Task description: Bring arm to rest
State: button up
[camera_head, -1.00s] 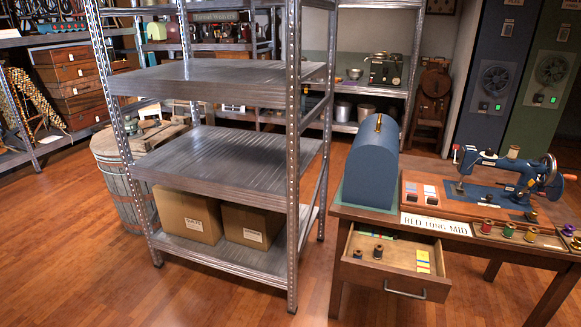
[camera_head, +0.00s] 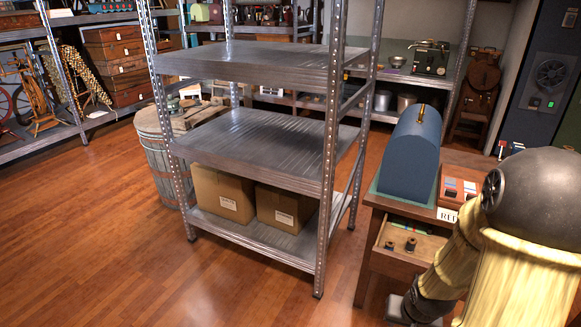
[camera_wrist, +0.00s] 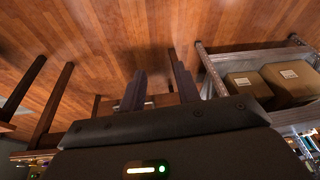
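My gripper (camera_wrist: 155,64) shows in the wrist view with its two dark fingers apart and nothing seen between them. Wooden floor lies beyond the fingertips. In the head view my arm fills the lower right, in front of the wooden table (camera_head: 454,158). The fingers cannot be made out in the head view.
A metal shelf rack (camera_head: 258,136) with two cardboard boxes (camera_head: 222,193) on its bottom level stands left of the table. A blue domed case (camera_head: 408,160) sits on the table. A wooden barrel (camera_head: 160,160) stands behind the rack. Floor at the lower left is clear.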

jog(key=s+a+r+n+g, duration=0.1)
jog(key=s+a+r+n, duration=0.3)
jog(key=a+r, duration=0.55)
jog(key=w+p+v, duration=0.2)
jog(key=p+v, duration=0.8)
jog(key=p, duration=0.1)
jog(key=w+r+p+v, duration=0.1)
jog(key=w+p+v, duration=0.1)
jog(key=p+v, duration=0.9)
jog(key=shift+w+a+r+y+p, duration=0.25)
jog(key=shift+w+y+p, duration=0.05)
jog(key=shift+p, duration=0.25)
